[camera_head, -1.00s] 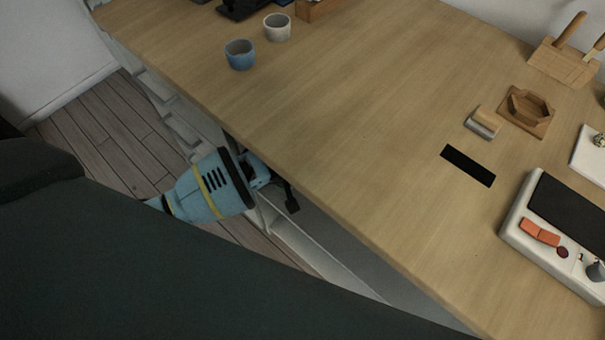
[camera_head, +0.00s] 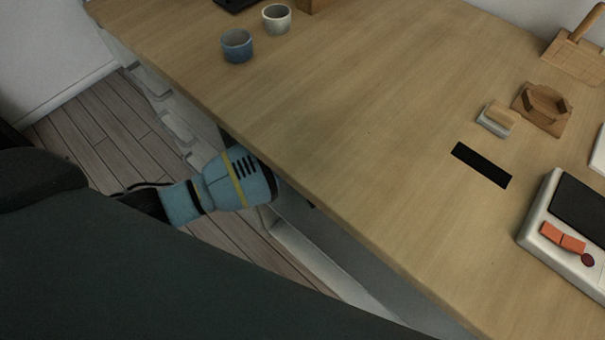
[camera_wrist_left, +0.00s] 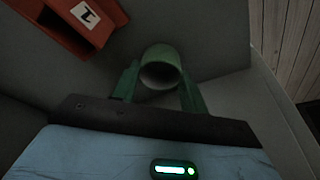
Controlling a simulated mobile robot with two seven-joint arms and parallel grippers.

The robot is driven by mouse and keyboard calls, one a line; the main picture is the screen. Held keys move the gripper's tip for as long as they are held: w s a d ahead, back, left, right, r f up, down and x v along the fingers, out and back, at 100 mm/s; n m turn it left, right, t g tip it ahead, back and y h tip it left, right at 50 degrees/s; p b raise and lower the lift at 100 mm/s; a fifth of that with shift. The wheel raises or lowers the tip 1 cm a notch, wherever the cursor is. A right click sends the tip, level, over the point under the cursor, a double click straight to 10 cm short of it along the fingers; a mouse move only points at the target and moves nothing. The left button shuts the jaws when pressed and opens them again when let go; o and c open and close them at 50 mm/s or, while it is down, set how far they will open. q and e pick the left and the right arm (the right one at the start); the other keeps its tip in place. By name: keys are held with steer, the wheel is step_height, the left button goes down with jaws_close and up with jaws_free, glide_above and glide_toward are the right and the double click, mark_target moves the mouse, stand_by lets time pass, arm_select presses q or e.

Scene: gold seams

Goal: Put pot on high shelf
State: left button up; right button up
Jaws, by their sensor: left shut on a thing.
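The pot (camera_wrist_left: 160,62), a small round greenish-grey vessel with its opening showing, sits between the two green fingers of my left gripper (camera_wrist_left: 159,72) in the left wrist view. The fingers are shut on its sides. In the head view my blue left wrist reaches under the front edge of the wooden worktop, which hides the fingers and pot. In the wrist view they are inside a dim grey shelf compartment (camera_wrist_left: 215,45). I cannot tell whether the pot touches the shelf surface. My right gripper is not in view.
An orange-red box (camera_wrist_left: 62,28) with a white label lies close to the left finger. The worktop (camera_head: 330,110) overhangs my wrist. On it stand a blue cup (camera_head: 237,46), a white cup (camera_head: 277,19) and a white device (camera_head: 560,225). The worktop's middle is clear.

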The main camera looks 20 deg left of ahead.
arm_select(q)
steer(key=o, duration=1)
steer(key=shift+c, duration=0.2)
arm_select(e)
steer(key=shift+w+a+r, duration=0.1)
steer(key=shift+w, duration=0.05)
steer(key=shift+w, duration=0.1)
arm_select(q)
steer(key=shift+r, duration=0.2)
steer(key=s+r+p, duration=0.1)
steer(key=d+r+p, duration=0.1)
steer(key=r, duration=0.1)
steer(key=shift+s, duration=0.4)
steer(key=s+d, duration=0.1)
steer(key=s, duration=0.1)
steer(key=s+d+p, duration=0.1)
steer(key=s, duration=0.2)
steer(key=s+d+p, duration=0.1)
steer(key=s+d, duration=0.1)
steer(key=s, duration=0.1)
steer(key=shift+s+f, duration=0.1)
steer(key=shift+s, duration=0.15)
steer(key=shift+s+d, duration=0.25)
steer(key=shift+s, duration=0.35)
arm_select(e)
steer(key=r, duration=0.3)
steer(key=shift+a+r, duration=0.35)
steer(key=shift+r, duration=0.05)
